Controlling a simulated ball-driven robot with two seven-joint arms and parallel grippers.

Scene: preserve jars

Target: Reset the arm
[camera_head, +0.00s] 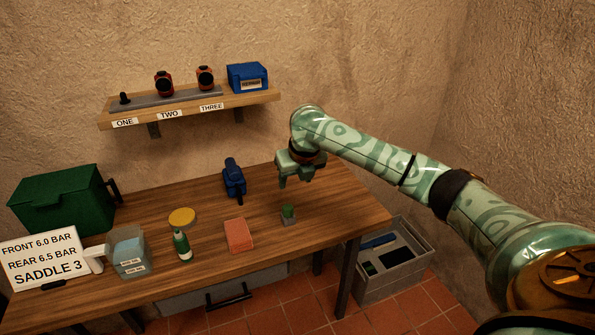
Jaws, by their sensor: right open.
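My right arm comes in from the right edge in a patterned green finish. Its right gripper (296,178) points down and hangs above the right part of the wooden table (335,200). The jaws are open, with nothing seen between them. A small green-topped object (288,213) with a grey base stands on the table below the gripper, apart from it. My left gripper does not show.
On the table are a green box (60,198), a white sign (45,258), a clear container (128,252), a green bottle (182,244), a yellow disc (182,217), a red block (238,235) and a blue tool (234,178). A labelled shelf (190,105) hangs above. A grey crate (390,285) stands right.

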